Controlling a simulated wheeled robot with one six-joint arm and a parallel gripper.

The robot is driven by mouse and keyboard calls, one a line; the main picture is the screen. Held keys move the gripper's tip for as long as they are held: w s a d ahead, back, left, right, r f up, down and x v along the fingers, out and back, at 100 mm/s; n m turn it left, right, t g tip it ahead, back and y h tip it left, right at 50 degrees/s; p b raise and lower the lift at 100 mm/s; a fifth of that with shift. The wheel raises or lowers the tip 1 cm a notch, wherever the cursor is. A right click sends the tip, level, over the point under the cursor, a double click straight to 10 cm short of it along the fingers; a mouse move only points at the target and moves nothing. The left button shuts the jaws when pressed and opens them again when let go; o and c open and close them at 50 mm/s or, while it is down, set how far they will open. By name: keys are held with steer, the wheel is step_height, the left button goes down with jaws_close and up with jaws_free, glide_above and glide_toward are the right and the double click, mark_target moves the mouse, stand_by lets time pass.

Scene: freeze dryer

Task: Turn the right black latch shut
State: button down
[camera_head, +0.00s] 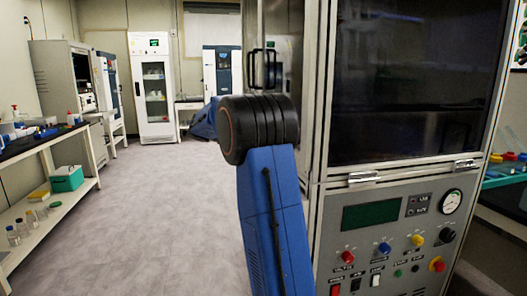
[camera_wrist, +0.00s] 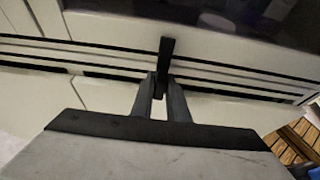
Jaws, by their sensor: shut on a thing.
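In the wrist view a narrow black latch (camera_wrist: 166,62) stands upright in the picture, crossing the dark seams of a pale panel (camera_wrist: 105,95). My gripper (camera_wrist: 160,92) has its two grey fingers closed around the lower part of this latch, one on each side. I cannot tell from this view alone whether it is the right latch. In the head view the freeze dryer (camera_head: 322,180) stands at the right, with a dark window and a control panel below it. My gripper is hidden there behind my blue arm.
The freeze dryer's front has knobs and a gauge (camera_head: 451,201). A dark looped handle (camera_head: 263,68) shows above my arm. A bench (camera_head: 50,142) with bottles and a green box (camera_head: 66,178) stands at the left. A glass-door cabinet (camera_head: 153,90) stands far back. The floor between is clear.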

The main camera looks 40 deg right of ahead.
stand_by(0.4)
steer(key=c, duration=1.8)
jaws_free()
steer(key=shift+o, duration=0.2)
steer(key=shift+w+a, duration=0.1)
steer(key=v, duration=1.7)
steer(key=shift+a, duration=0.1)
